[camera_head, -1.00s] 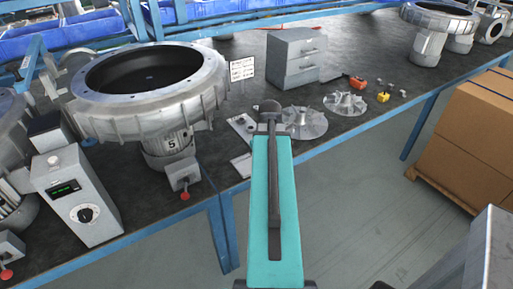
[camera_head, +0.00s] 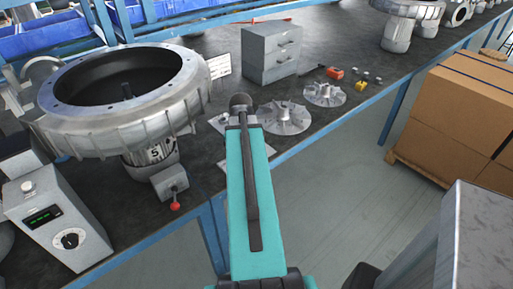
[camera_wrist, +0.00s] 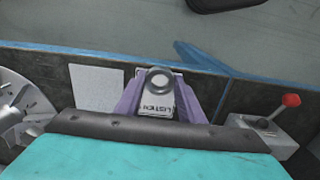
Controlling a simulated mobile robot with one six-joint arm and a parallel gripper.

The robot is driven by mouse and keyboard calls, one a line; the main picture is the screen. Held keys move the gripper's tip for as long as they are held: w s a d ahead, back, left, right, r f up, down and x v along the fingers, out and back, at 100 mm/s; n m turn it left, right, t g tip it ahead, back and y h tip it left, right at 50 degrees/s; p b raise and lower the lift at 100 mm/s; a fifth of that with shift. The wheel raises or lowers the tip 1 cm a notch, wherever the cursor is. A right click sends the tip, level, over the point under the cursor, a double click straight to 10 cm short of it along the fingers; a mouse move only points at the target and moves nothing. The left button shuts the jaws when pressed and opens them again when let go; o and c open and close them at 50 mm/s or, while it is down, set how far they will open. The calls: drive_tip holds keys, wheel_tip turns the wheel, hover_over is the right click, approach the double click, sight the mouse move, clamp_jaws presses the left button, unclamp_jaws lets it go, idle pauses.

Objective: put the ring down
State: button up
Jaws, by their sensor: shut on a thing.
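In the wrist view, a small dark grey ring (camera_wrist: 147,83) shows between the two purple fingers of my gripper (camera_wrist: 159,86), which is shut on it. A white label plate (camera_wrist: 156,104) with dark lettering shows just below the ring in the picture. I cannot tell whether the ring touches anything beneath it. In the head view, my teal arm reaches toward the bench's front edge and hides the gripper and ring.
A large round blower housing (camera_head: 90,131) and a control box (camera_head: 58,222) stand left. Two finned impellers (camera_head: 281,118) (camera_head: 325,94) and a grey drawer cabinet (camera_head: 270,53) are beyond the arm. A red-knobbed switch (camera_wrist: 264,130) lies right in the wrist view. Cartons (camera_head: 463,110) stand right.

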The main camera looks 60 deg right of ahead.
drive_tip(key=w+d+p, duration=0.1)
drive_tip(key=d, duration=0.4)
drive_tip(key=w+d+f+p, duration=0.1)
drive_tip(key=d, duration=0.4)
drive_tip(key=w+d+p, duration=0.1)
drive_tip(key=d+p, duration=0.1)
drive_tip(key=d, duration=0.3)
drive_tip(key=shift+d+f, duration=0.15)
drive_tip(key=shift+f, duration=0.05)
drive_tip(key=shift+f+p, duration=0.75)
drive_tip(key=shift+f, duration=1)
drive_tip(key=shift+f, duration=0.3)
drive_tip(key=o, duration=1.3)
drive_tip(key=shift+c, duration=0.2)
drive_tip(key=shift+r, duration=0.1)
wheel_tip(320, 180, up, 12)
drive_tip(key=b, duration=0.3)
drive_tip(key=shift+r, duration=0.2)
